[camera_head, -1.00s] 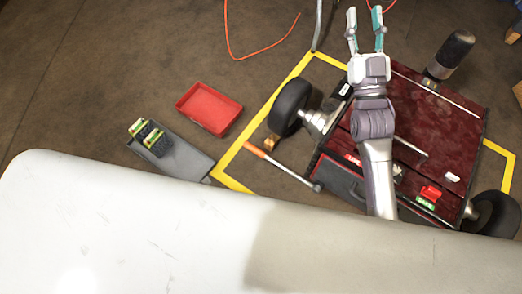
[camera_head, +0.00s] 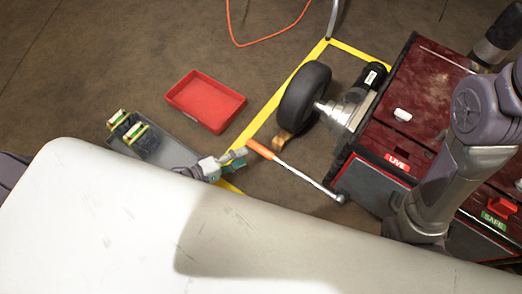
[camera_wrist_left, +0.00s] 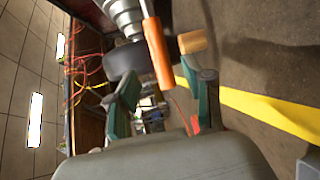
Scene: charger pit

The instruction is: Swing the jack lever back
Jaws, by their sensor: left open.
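The jack lever has an orange handle (camera_head: 260,149) and a metal shaft (camera_head: 310,181). It slants down to the right toward the red machine's near-left corner in the head view. My left gripper (camera_head: 241,157) is open just left of the handle's end, its fingers pointing at it. In the left wrist view the orange handle (camera_wrist_left: 157,52) shows ahead, between and beyond the open fingers (camera_wrist_left: 168,82), with no visible contact. My right arm crosses the right side of the head view; its gripper is out of frame.
The dark-red machine (camera_head: 385,135) has a wheel (camera_head: 304,97) with a wooden chock (camera_head: 283,142) beside it. A red tray (camera_head: 206,100) and a grey tray (camera_head: 175,151) holding green-yellow parts lie left. Yellow tape (camera_head: 296,77) marks the floor. A white surface (camera_head: 130,225) fills the foreground.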

